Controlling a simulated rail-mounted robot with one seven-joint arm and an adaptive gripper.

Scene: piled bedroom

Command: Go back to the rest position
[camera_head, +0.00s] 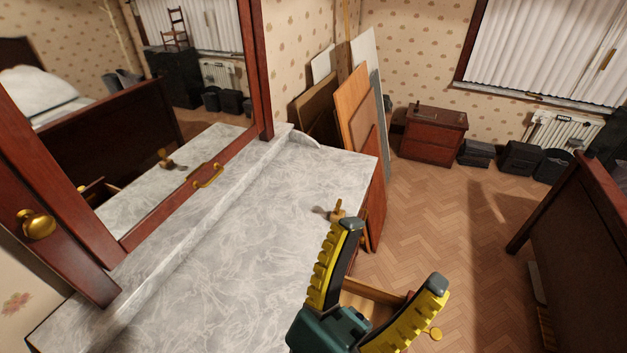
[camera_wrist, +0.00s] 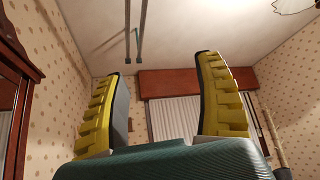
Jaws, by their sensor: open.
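My gripper (camera_head: 393,252) has yellow ribbed fingers with dark pads and a dark green body. In the head view it is at the lower right, in front of the marble dresser top's right edge. Its two fingers stand wide apart with nothing between them. In the wrist view my gripper (camera_wrist: 160,80) points up towards the ceiling and a curtained window, and the gap between its fingers is empty.
A marble-topped dresser (camera_head: 240,220) with a mirror fills the left. A small brass object (camera_head: 338,210) is near its right edge. An open drawer (camera_head: 372,290) is partly hidden behind my gripper. Boards (camera_head: 355,110) lean by the wall. A bed (camera_head: 580,240) stands right; parquet floor between is clear.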

